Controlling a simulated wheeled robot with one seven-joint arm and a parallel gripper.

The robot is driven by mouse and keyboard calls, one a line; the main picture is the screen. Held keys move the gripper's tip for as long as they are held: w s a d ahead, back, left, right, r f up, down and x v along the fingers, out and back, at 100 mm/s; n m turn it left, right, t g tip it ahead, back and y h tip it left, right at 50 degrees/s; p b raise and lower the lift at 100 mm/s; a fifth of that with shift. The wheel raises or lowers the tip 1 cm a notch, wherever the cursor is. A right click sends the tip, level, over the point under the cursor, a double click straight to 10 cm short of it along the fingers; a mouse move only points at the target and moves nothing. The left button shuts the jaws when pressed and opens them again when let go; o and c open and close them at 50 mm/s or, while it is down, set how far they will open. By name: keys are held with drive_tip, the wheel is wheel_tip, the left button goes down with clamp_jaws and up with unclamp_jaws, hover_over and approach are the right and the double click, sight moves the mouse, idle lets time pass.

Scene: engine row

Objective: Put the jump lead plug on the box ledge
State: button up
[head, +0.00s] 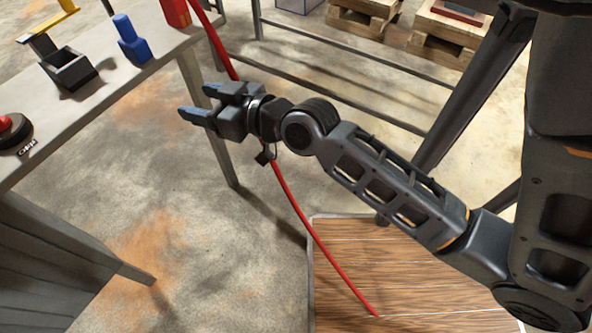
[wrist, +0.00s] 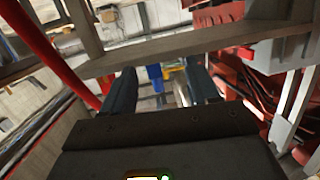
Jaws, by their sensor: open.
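My gripper (head: 198,101) is open and empty, held in the air just right of the grey table's edge. In the wrist view its two dark fingers (wrist: 160,88) stand apart with nothing between them. A red block (head: 175,12), possibly the jump lead plug, sits at the table's far edge, cut by the top of the head view. A red cable (head: 300,212) runs down beside it, behind my gripper, to the wooden boards. It also shows in the wrist view (wrist: 48,52). I cannot tell which surface is the box ledge.
The grey table (head: 115,95) holds a blue plug-like object (head: 131,42), a dark open holder (head: 68,70) with a yellow-handled piece, and a red-topped round object (head: 12,130). Pallets (head: 445,38) stand behind a metal rail. Red machinery (wrist: 265,75) fills the wrist view's right side.

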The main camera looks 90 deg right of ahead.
drive_tip(key=s+a+n+y, duration=0.5)
drive_tip(key=s+a+y, duration=0.2)
drive_tip(key=s+a, duration=0.9)
drive_tip(key=a, duration=0.4)
drive_tip(key=shift+n+t, duration=0.3)
